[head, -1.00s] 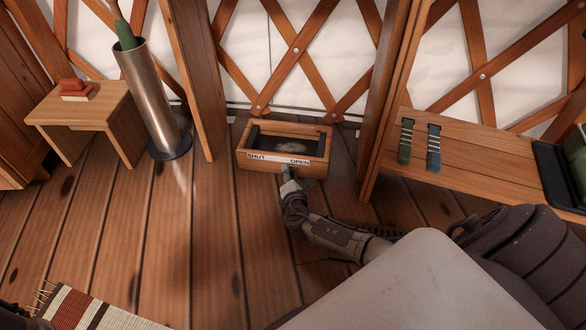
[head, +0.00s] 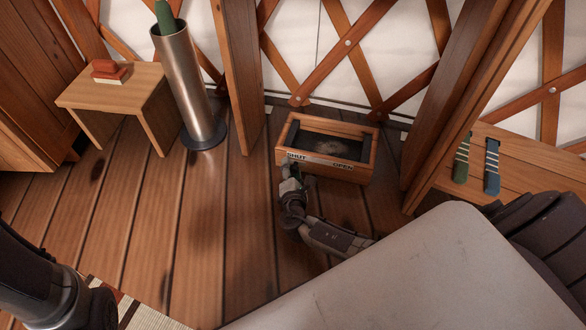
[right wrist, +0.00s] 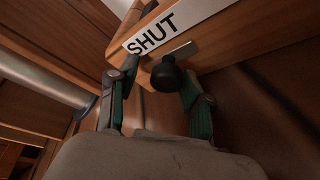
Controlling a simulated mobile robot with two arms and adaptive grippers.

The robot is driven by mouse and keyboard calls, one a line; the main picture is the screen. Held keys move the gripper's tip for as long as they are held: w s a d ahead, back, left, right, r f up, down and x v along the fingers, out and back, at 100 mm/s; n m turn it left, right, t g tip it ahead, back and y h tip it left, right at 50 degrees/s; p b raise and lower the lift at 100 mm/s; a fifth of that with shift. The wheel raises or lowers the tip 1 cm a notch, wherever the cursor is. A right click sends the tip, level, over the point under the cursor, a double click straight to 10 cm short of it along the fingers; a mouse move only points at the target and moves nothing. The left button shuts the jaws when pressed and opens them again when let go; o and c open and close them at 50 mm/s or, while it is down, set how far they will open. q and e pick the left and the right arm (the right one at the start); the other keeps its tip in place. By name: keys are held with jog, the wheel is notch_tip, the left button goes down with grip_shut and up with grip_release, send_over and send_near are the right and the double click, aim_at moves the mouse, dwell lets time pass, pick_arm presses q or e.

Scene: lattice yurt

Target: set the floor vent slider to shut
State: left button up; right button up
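The floor vent (head: 352,175) is a wooden box with a dark opening, standing on the floor by the lattice wall. Its front label reads SHUT at the left end and OPEN at the right. The black slider knob (right wrist: 167,74) shows in the right wrist view just below the word SHUT. My right gripper (head: 290,172) is at the SHUT end of the vent's front. In the right wrist view its fingers (right wrist: 160,84) are apart, one on each side of the knob, with a gap at the left finger. My left arm shows at the lower left; its fingers are not visible.
A small wooden table (head: 112,88) with a red block (head: 108,70) stands at the left, beside a tall metal cylinder (head: 188,90). A wooden post (head: 237,75) stands left of the vent and another (head: 450,105) right of it. Open plank floor lies in front.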

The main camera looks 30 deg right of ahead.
aim_at(292, 167)
jog(key=shift+r, duration=5.05)
jog(key=shift+s+f, duration=0.1)
